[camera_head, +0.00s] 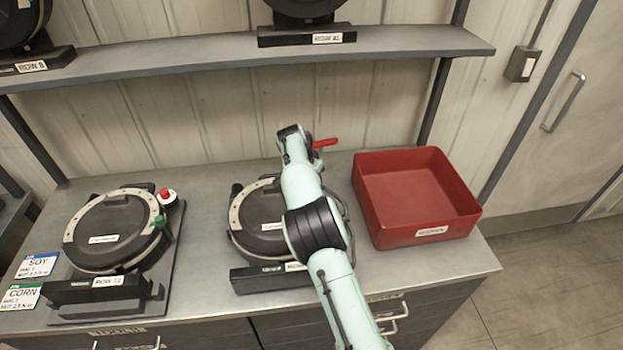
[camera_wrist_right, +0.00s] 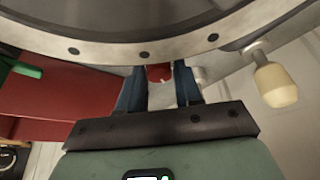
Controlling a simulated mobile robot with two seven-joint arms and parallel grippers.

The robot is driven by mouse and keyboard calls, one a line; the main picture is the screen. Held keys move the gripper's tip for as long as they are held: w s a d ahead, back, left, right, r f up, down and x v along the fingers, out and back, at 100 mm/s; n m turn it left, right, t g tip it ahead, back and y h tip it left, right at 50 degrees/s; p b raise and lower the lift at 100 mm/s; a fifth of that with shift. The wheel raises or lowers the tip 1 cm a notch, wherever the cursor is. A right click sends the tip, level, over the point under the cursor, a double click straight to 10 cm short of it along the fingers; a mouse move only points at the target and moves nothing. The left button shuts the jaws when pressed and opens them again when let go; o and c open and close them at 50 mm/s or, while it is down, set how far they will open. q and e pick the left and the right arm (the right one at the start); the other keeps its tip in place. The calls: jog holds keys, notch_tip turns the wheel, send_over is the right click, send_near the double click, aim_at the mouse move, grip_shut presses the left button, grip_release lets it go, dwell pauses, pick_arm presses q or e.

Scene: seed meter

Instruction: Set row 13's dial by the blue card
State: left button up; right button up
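The middle seed meter (camera_head: 257,206) sits on the bench, largely covered by my right arm; its row label is partly hidden and I cannot read the number. The blue-banded SOY card (camera_head: 37,266) lies at the bench's left end, above the green-banded CORN card (camera_head: 20,296). In the right wrist view, a metal rim with bolts (camera_wrist_right: 144,55) fills the top. My right gripper (camera_wrist_right: 159,92) is open, its two blue fingers on either side of a small red knob (camera_wrist_right: 158,73), with gaps visible. A cream knob (camera_wrist_right: 277,86) is to the right. My left gripper is out of view.
The ROW 12 meter (camera_head: 110,231) stands on the left, with red and green knobs. A red bin (camera_head: 420,178) stands right of the middle meter. A red handle (camera_head: 325,143) shows beside my wrist. A shelf (camera_head: 200,63) with more meters hangs above the bench.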

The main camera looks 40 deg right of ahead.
jog(key=shift+o, duration=1.3)
jog(key=shift+w, duration=0.1)
jog(key=v, duration=1.3)
jog(key=shift+a+r+p, duration=0.15)
jog(key=shift+p, duration=0.25)
